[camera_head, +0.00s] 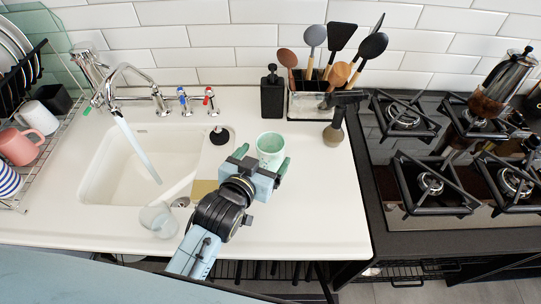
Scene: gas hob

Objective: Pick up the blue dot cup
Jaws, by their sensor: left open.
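A pale mint-green cup (271,146) stands upright on the white counter, right of the sink. It is the likeliest blue dot cup, but dots are too small to tell at this size. My left gripper (262,161) is open, with one finger at the cup's left and the other at its right. The gripper body hides the cup's lower front, and I cannot tell whether the fingers touch it. My right gripper is not in view.
The sink (118,178) with running water is on the left, a clear glass (159,219) at its front edge. A black soap bottle (272,94) and utensil holder (306,104) stand behind the cup. The gas hob (430,183) is right. Counter right of the cup is clear.

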